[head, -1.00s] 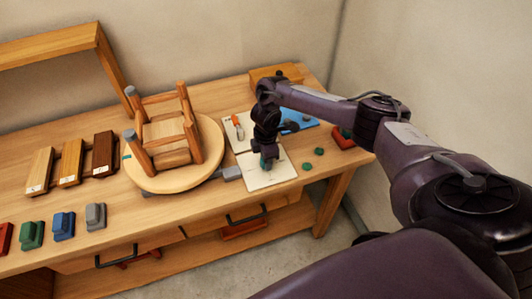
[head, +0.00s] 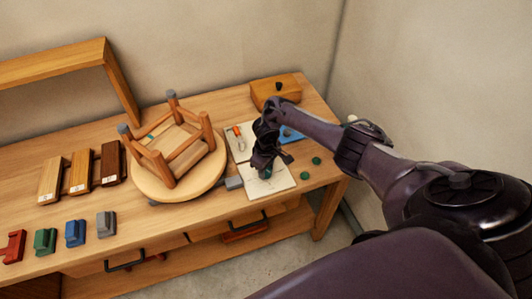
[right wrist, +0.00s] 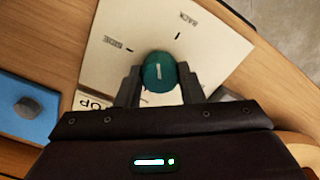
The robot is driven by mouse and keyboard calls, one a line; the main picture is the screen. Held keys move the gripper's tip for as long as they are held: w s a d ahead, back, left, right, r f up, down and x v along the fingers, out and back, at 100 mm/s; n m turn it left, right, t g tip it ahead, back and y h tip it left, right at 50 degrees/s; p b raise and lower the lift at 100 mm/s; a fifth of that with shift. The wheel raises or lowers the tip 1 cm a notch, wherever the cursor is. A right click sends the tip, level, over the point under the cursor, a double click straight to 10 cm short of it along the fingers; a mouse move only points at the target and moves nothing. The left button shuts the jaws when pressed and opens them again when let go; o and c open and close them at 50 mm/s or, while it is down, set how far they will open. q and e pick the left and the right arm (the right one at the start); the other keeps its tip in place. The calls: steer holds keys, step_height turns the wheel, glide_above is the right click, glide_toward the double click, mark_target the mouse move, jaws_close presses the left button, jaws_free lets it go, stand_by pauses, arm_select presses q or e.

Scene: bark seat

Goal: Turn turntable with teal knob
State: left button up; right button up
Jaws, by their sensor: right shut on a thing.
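The teal knob (right wrist: 159,72) sits on a white dial plate (right wrist: 113,37) with printed words and tick marks. "BACK" and "SIDE" are readable, and "TOP" is partly hidden. A pale line marks the knob's top. My right gripper (right wrist: 160,81) is shut on the knob, one finger on each side. In the head view the gripper (head: 264,168) reaches down over the plate and largely hides the knob. The round wooden turntable (head: 208,181) stands left of the plate and carries an upturned wooden stool (head: 172,142), legs up. My left gripper is out of view.
A grey block (head: 234,183) lies between turntable and plate. Green round pieces (head: 305,175) lie right of the plate. A blue board (head: 290,134) and wooden box (head: 275,90) stand behind. Wood samples (head: 80,172) and coloured blocks (head: 75,233) lie at left.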

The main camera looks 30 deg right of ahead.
steer(key=m, duration=0.4)
steer(key=shift+w+r, duration=0.15)
steer(key=shift+w, duration=0.05)
steer(key=shift+m, duration=1.2)
steer(key=shift+w+r, duration=0.1)
steer(key=o, duration=0.8)
steer(key=shift+o, duration=0.9)
steer(key=shift+s, duration=0.2)
steer(key=r, duration=0.6)
steer(key=shift+w+d+r, duration=0.1)
steer(key=shift+w+r, duration=0.1)
steer(key=shift+w, duration=0.05)
steer(key=shift+s+r+b, duration=0.2)
steer(key=shift+r+b, duration=0.1)
steer(key=shift+r, duration=0.25)
